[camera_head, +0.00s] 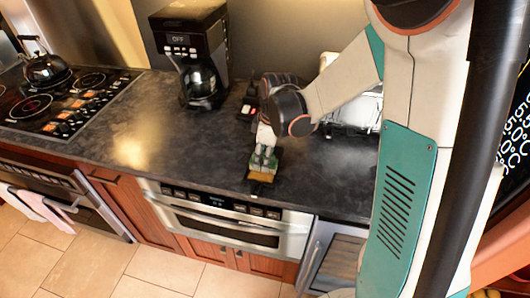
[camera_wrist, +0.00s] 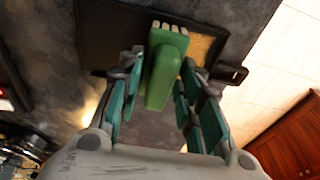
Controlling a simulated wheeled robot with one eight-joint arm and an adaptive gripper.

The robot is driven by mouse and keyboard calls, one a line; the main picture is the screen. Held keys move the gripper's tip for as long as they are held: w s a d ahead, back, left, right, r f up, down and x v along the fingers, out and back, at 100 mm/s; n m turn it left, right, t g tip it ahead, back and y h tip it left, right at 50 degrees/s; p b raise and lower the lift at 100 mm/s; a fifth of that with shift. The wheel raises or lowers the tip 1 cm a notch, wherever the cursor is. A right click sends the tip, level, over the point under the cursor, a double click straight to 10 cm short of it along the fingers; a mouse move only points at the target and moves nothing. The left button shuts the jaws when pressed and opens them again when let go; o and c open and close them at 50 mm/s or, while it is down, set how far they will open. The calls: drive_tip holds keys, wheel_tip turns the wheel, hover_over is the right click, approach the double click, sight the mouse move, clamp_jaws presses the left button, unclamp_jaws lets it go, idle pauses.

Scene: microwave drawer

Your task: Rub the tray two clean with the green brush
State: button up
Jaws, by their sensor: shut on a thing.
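My gripper (camera_head: 265,148) is over the front part of the dark counter, pointing down. In the wrist view, its fingers (camera_wrist: 160,78) are on both sides of the green brush (camera_wrist: 164,72) and shut on it. The brush's pale bristle tufts show at its far end. Beyond the brush lies a dark tray (camera_wrist: 103,30) with a handle at its right corner and a tan patch on its surface. In the head view, the tan patch (camera_head: 261,176) shows just below the gripper near the counter edge. I cannot tell whether the bristles touch the tray.
A coffee maker (camera_head: 195,55) stands at the back of the counter. A stove (camera_head: 60,100) with a kettle (camera_head: 45,68) is at the left. A microwave drawer (camera_head: 230,222) is under the front edge. A white rack (camera_head: 352,112) is partly behind my arm. The counter's left-middle is clear.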

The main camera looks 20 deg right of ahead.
drive_tip(key=shift+s+a, duration=0.1)
drive_tip(key=shift+s, duration=0.05)
drive_tip(key=shift+s+a+f, duration=0.1)
drive_tip(key=shift+s+a, duration=0.3)
drive_tip(key=shift+s, duration=0.25)
drive_tip(key=shift+s+a, duration=0.35)
drive_tip(key=shift+s, duration=0.25)
drive_tip(key=shift+w+d, duration=0.4)
drive_tip(key=shift+w, duration=0.25)
drive_tip(key=shift+w+d, duration=0.4)
drive_tip(key=shift+w, duration=0.25)
drive_tip(key=shift+w+d, duration=0.1)
drive_tip(key=shift+w, duration=0.05)
drive_tip(key=shift+w+d+b, duration=0.45)
drive_tip(key=shift+w+d, duration=0.3)
drive_tip(key=shift+w, duration=0.3)
